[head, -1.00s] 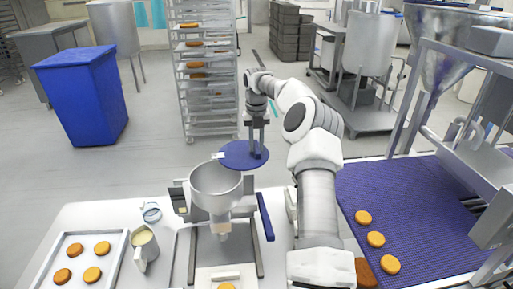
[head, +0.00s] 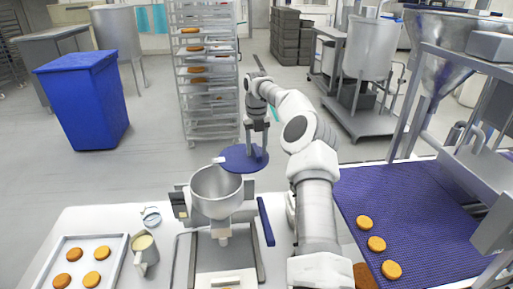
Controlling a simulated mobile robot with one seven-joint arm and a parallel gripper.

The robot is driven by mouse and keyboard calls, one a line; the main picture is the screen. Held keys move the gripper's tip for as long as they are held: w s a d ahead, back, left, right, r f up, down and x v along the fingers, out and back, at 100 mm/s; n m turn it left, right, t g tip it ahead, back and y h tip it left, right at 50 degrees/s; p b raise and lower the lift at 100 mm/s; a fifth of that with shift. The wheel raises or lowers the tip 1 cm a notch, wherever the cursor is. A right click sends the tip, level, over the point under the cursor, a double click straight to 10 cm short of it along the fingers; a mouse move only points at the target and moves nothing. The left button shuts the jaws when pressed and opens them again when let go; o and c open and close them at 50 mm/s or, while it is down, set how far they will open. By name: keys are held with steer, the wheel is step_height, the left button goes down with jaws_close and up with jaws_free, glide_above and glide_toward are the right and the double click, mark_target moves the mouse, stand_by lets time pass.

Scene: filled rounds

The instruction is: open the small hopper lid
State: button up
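The small hopper (head: 216,192) is a grey metal bowl on a stand at the front middle of the head view. Its mouth shows uncovered at the front, and I see into the bowl. The lid (head: 236,156) is a round blue disc with a small pale tab at its left edge. It lies behind and to the right of the bowl, at about rim height or above it. My gripper (head: 257,153) points down at the right part of the lid, with its fingertips at the lid's top. Whether the fingers hold anything there is too small to tell.
A tray of biscuits (head: 60,246) and a jug (head: 145,251) stand left of the hopper on the white table. A purple conveyor mat (head: 410,205) with biscuits lies right of my arm. A blue bin (head: 85,100) and a rack (head: 207,70) stand behind, with open floor between.

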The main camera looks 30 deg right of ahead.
steer(key=shift+r, duration=0.1)
step_height(320, 180, up, 4)
steer(key=shift+w+a+r, duration=0.1)
steer(key=shift+r, duration=0.15)
steer(key=shift+w+a+r, duration=0.1)
steer(key=shift+a+r, duration=0.05)
steer(key=shift+r, duration=1.15)
steer(key=shift+s+d+r, duration=0.1)
steer(key=shift+s+d, duration=0.1)
steer(key=shift+d, duration=0.05)
